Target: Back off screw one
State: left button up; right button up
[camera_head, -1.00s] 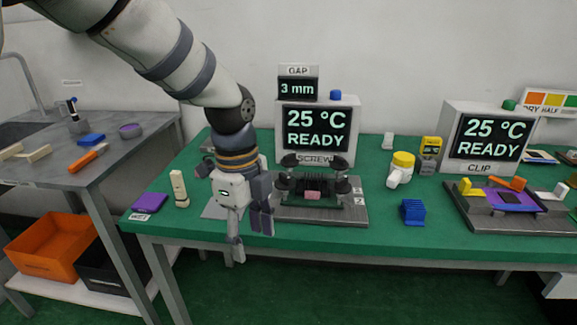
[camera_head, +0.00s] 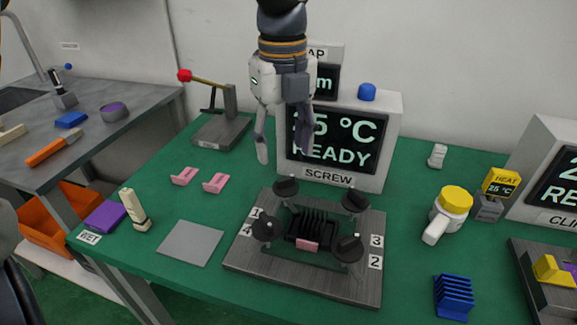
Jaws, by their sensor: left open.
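The screw fixture is a dark wood-grain plate (camera_head: 300,286) with black knobs around a finned black heat sink (camera_head: 305,225), which has a pink piece at its front edge. The back-left knob (camera_head: 286,187) stands nearest the label 1 (camera_head: 256,213) on the plate's left side. The other knobs are at front left (camera_head: 265,229), back right (camera_head: 355,199) and front right (camera_head: 348,247). My left gripper (camera_head: 284,146) hangs fingers down in front of the SCREW display (camera_head: 340,140), open and empty. It is above the back-left knob and apart from it. My right gripper is not in view.
A red-knobbed lever fixture (camera_head: 222,132) stands at back left. Two pink pieces (camera_head: 200,178) and a grey square pad (camera_head: 191,243) lie left of the plate. A yellow-topped white tool (camera_head: 448,208) and blue finned block (camera_head: 454,296) are to the right.

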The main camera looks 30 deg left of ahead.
aim_at(285, 177)
pick_arm(q)
jog(key=f, duration=0.6)
jog(key=shift+w+f, duration=0.2)
jog(key=shift+f, duration=0.15)
jog(key=c, duration=1.1)
jog(key=shift+c, duration=0.2)
